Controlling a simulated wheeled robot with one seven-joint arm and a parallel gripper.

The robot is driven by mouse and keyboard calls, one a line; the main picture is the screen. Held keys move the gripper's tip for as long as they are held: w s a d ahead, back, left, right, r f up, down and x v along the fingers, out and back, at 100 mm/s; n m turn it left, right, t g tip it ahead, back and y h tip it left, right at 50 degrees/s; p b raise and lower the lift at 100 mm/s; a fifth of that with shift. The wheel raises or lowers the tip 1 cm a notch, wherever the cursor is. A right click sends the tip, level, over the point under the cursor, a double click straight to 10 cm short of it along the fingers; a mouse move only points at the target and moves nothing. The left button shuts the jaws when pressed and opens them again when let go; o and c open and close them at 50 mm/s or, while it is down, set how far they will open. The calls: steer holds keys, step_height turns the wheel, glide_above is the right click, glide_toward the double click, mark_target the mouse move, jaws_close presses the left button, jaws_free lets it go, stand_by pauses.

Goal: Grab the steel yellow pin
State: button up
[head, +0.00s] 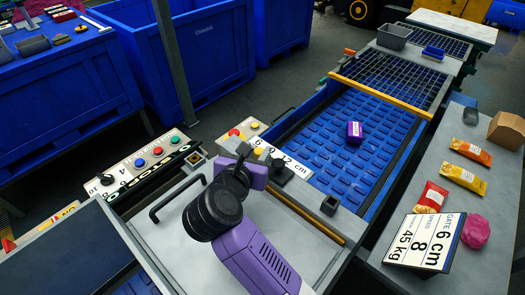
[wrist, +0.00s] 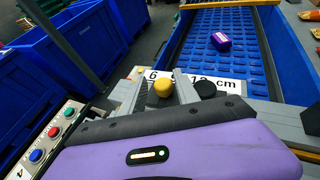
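The yellow pin (head: 258,152) shows as a small round yellow knob beside the white scale plate marked in cm. It is larger in the wrist view (wrist: 163,88), where it appears between the two grey fingers of my gripper (wrist: 162,92). The fingers are apart, and I see nothing clamped between them. Whether they reach down around the knob or stay above it, I cannot tell. In the head view my gripper (head: 262,158) is close to the knob, partly hidden by my wrist. The pin's shaft below the knob is hidden.
A black knob (wrist: 205,88) stands close to the right of the yellow one. A blue conveyor (head: 345,150) carries a purple packet (head: 354,131). A button panel (head: 150,160) is at left. Several packets and a sign (head: 425,240) lie on the grey right-hand table.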

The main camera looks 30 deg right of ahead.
mark_target(261, 148)
steer(key=x, duration=0.3)
steer(key=f+p+x, duration=0.1)
steer(key=x, duration=0.2)
steer(key=shift+f, duration=0.15)
steer(key=shift+s, duration=0.1)
jaws_close()
